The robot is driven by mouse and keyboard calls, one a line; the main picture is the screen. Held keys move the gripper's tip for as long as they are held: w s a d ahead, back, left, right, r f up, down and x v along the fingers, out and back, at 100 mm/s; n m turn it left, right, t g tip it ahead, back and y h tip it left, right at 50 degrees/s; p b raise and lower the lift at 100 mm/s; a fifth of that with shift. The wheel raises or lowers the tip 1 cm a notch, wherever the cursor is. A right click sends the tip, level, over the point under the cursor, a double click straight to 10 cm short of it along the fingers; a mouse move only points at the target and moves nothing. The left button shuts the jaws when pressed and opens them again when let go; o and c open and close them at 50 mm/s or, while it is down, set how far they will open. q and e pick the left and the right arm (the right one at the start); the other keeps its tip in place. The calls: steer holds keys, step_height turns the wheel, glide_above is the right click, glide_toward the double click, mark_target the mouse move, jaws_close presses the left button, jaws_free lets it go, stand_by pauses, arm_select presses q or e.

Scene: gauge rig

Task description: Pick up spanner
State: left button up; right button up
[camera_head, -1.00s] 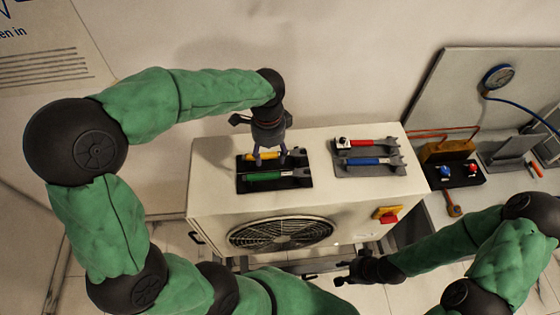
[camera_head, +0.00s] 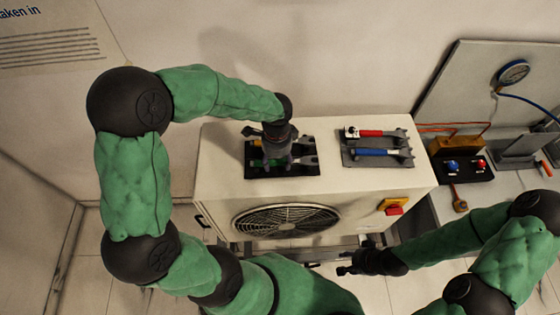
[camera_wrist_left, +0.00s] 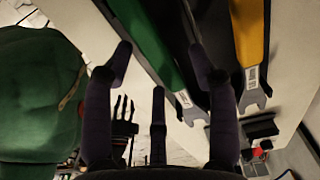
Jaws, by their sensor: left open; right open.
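The green-handled spanner (camera_wrist_left: 142,36) and the yellow-handled spanner (camera_wrist_left: 250,38) lie side by side on a black mat (camera_head: 254,172) at the left of the white unit's top. In the head view my left gripper (camera_head: 276,164) is over this mat and hides much of both. In the left wrist view my open left gripper (camera_wrist_left: 162,62) has its fingers by the green spanner, with nothing clearly held. A red-handled spanner (camera_head: 370,133) and a blue-handled spanner (camera_head: 372,152) lie on a grey mat to the right. My right gripper (camera_head: 343,264) is open and empty, low in front of the unit.
The white unit (camera_head: 220,185) has a fan grille (camera_head: 285,221) and a red switch (camera_head: 393,209) on its front. The unit's top is clear between the mats.

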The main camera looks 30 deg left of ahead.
mark_target(277, 162)
arm_select(q)
jaws_close()
steer(key=shift+r, duration=0.1)
steer(key=shift+r, duration=0.4)
step_height(277, 162, up, 2)
steer(key=shift+r, duration=0.1)
steer(key=s+d+r, duration=0.9)
steer(key=d+r, duration=0.1)
steer(key=shift+s+d, duration=0.2)
steer(key=shift+s, duration=0.05)
